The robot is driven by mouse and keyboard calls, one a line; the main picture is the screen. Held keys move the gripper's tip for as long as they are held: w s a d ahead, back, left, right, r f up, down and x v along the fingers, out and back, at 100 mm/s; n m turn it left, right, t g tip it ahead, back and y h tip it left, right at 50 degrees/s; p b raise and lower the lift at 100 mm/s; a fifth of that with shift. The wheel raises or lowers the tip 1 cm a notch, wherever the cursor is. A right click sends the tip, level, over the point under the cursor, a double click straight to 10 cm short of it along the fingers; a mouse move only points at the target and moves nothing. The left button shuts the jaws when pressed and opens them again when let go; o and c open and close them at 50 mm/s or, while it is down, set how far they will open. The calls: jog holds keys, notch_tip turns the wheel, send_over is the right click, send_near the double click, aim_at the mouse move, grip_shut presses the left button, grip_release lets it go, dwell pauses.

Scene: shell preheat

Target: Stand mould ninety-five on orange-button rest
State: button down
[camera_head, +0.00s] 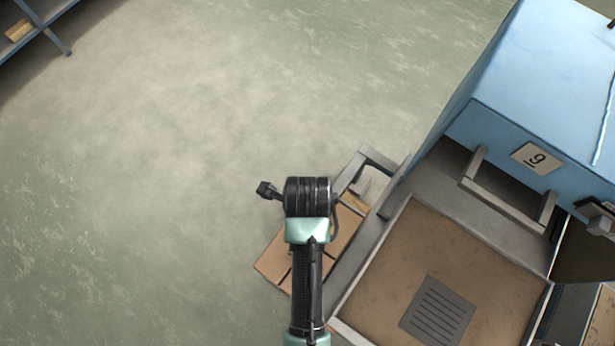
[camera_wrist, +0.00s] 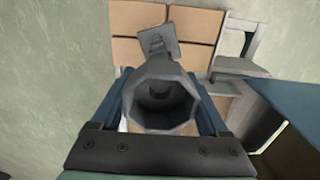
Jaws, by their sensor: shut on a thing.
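In the wrist view my gripper (camera_wrist: 160,100) is shut on a dark grey mould (camera_wrist: 150,78), with a blue finger on either side. The mould is a faceted cup whose hollow faces the camera. A small flat plate (camera_wrist: 157,43) with faint marks sits at its far edge; I cannot read a number. Brown tiles (camera_wrist: 188,25) lie behind it; whether the mould touches them I cannot tell. In the head view my wrist hides the gripper and mould above the brown tiled ledge (camera_head: 278,262). No orange button shows in either view.
A grey bracket (camera_head: 380,160) adjoins the ledge. A shelf (camera_head: 40,25) stands far left. The floor left is clear.

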jog(key=shift+f, duration=2.2)
jog(key=shift+f, duration=0.15)
grip_release()
